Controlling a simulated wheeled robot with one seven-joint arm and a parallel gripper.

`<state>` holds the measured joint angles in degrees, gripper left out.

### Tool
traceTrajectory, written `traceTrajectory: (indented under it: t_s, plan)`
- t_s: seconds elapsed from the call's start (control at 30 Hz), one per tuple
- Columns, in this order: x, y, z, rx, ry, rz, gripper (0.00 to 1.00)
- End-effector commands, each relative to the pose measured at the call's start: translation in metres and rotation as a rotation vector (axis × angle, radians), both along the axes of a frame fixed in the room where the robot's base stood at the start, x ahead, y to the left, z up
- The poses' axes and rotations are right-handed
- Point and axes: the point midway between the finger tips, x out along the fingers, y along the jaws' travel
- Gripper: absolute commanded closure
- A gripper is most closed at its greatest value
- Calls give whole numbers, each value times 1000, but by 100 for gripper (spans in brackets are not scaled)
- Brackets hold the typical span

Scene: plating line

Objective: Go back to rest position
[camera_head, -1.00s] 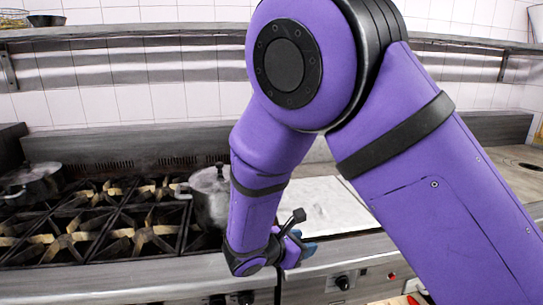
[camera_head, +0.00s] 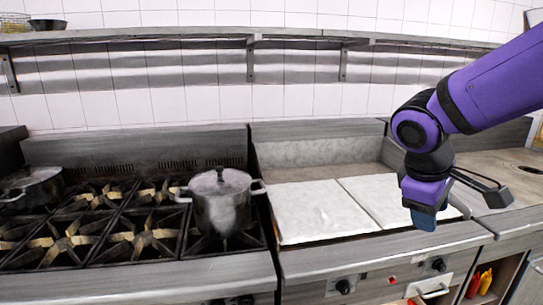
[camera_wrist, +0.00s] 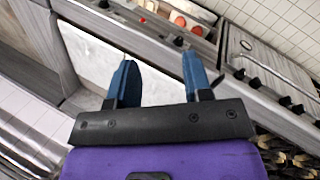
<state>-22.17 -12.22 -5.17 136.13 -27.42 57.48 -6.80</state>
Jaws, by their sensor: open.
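My gripper (camera_head: 424,217) hangs at the end of my purple arm at the right of the head view, above the front right of the flat white griddle plates (camera_head: 318,212). In the wrist view my gripper (camera_wrist: 154,82) shows two blue fingers spread apart with nothing between them. The gripper is open and empty. In the head view the fingers overlap, so the gap between them is hidden there.
A lidded steel pot (camera_head: 222,207) stands on the black gas burners (camera_head: 135,236) at left. Another pot (camera_head: 30,187) is at the far left. A wall shelf (camera_head: 200,33) runs along the back. Red and yellow bottles (camera_head: 479,283) sit in the lower right cubby.

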Motion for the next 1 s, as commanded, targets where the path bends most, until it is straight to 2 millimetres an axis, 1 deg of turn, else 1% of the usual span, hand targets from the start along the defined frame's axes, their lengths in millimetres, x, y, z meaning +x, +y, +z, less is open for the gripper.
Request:
traceTrajectory:
  t_s: [0.03, 0.23, 0.4, 0.5, 0.6, 0.7, 1.0]
  plan:
    - [-11, -7, 8, 48, -35, -54, 54]
    - [-51, -21, 32, 225, -159, -246, 54]
    - [-83, -26, 47, 366, -273, -398, 54]
    - [-99, -26, 54, 436, -334, -472, 54]
    - [-111, -25, 59, 488, -380, -525, 54]
    - [-118, -24, 61, 523, -411, -558, 54]
    - [-121, -23, 63, 541, -426, -576, 54]
